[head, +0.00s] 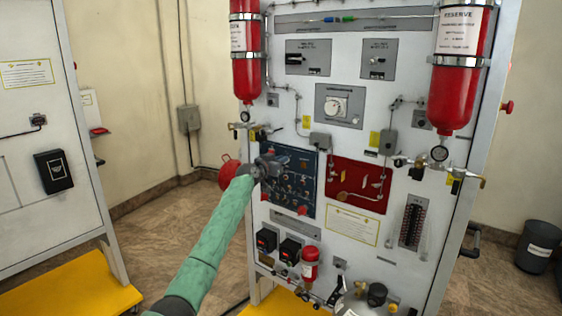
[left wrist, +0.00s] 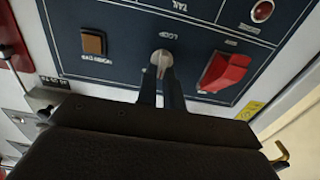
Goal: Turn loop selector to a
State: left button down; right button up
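The loop selector (left wrist: 161,57) is a small pale round knob under an upside-down "LOOP" label on the dark blue panel in the left wrist view. My left gripper (left wrist: 160,74) has its two dark fingers close together at the knob, one on each side of its grip. They look closed on it, and the fingertips hide part of the knob. The pointer's exact direction is hard to read. In the head view my left gripper (head: 270,166) is at the upper left of the blue panel (head: 302,204) and hides the selector. My right gripper is not in view.
Beside the selector are a brown square button (left wrist: 93,43) and a red rocker switch (left wrist: 222,72). A red lamp (left wrist: 262,10) is near the panel corner. A red panel (head: 357,184) adjoins the blue one. Red cylinders (head: 246,70) hang on the board's sides.

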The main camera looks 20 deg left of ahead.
pick_arm(q)
jog(key=shift+w+a+f+n+b, duration=0.1)
jog(key=shift+a+n+b, duration=0.05)
jog(key=shift+n, duration=1.4)
jog(key=shift+a+f+n+b, duration=0.1)
jog(key=shift+n+b, duration=0.1)
jog(key=shift+n, duration=1.3)
jog(key=shift+w+a+n+b, duration=0.1)
jog(key=shift+a+n+b, duration=0.05)
jog(key=shift+n, duration=1.4)
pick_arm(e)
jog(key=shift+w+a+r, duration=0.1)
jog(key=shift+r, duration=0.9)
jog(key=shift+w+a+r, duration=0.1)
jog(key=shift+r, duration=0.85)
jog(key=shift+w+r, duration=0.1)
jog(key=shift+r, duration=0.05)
pick_arm(q)
jog(key=c, duration=1.5)
grip_release()
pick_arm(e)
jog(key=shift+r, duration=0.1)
pick_arm(q)
jog(key=shift+s, duration=0.15)
